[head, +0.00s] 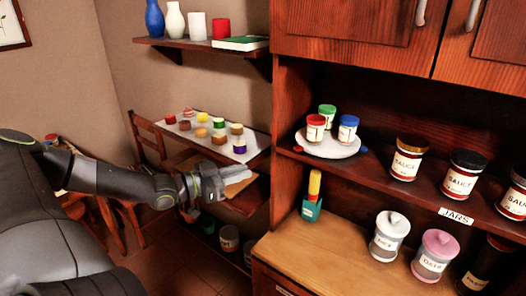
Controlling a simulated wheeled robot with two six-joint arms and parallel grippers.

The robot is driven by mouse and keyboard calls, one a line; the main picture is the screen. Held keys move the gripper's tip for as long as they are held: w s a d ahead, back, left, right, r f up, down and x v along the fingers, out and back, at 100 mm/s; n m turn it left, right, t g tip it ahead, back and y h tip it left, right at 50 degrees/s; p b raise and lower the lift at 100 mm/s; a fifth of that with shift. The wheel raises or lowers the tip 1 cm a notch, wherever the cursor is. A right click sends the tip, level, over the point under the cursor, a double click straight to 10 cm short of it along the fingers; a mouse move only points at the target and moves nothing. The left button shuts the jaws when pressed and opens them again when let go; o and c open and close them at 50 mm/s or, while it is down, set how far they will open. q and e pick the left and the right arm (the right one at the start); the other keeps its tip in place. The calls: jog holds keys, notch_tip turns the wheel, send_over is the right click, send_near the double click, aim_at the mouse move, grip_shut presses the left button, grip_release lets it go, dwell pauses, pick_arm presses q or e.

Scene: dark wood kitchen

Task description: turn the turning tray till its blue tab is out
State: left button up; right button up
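The turning tray (322,152) is a round white disc on the cupboard's middle shelf. It carries three small white jars, with a red lid (315,121), a green lid (327,110) and a blue lid (348,121). A blue tab (364,149) shows at the tray's right edge, and a red tab (298,149) at its left front edge, near the shelf's front. My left gripper (240,174) is left of the cupboard, lower than the tray and apart from it. Whether its fingers are open or shut is unclear. My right gripper is out of view.
Below, the counter (325,250) holds a teal holder (311,209) and lidded canisters (390,237). Behind my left gripper is a side shelf with small coloured items (203,132).

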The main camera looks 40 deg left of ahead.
pick_arm(q)
jog(key=d+f+m, duration=0.1)
jog(key=d+m, duration=0.1)
jog(key=d+f+m+g+h, duration=0.1)
jog(key=d+m, duration=0.1)
jog(key=d+f+m, duration=0.1)
jog(key=d+m, duration=0.1)
jog(key=shift+s+d+f+g+b, duration=0.1)
jog(key=shift+d+f+g+b, duration=0.05)
jog(key=shift+d+g+b, duration=0.2)
grip_shut()
jog(key=m+t+y+p, duration=0.1)
jog(key=m+t+y, duration=0.2)
jog(key=m+y, duration=0.4)
send_near(307, 150)
jog(key=w+d+h, duration=0.1)
jog(key=w+d, duration=0.3)
jog(key=w, duration=0.1)
jog(key=a, duration=0.1)
jog(key=a+p, duration=0.1)
jog(key=a+m+p, duration=0.1)
jog(key=shift+w+a, duration=0.15)
jog(key=shift+w, duration=0.2)
jog(key=shift+a, duration=0.5)
jog(key=shift+w, duration=0.1)
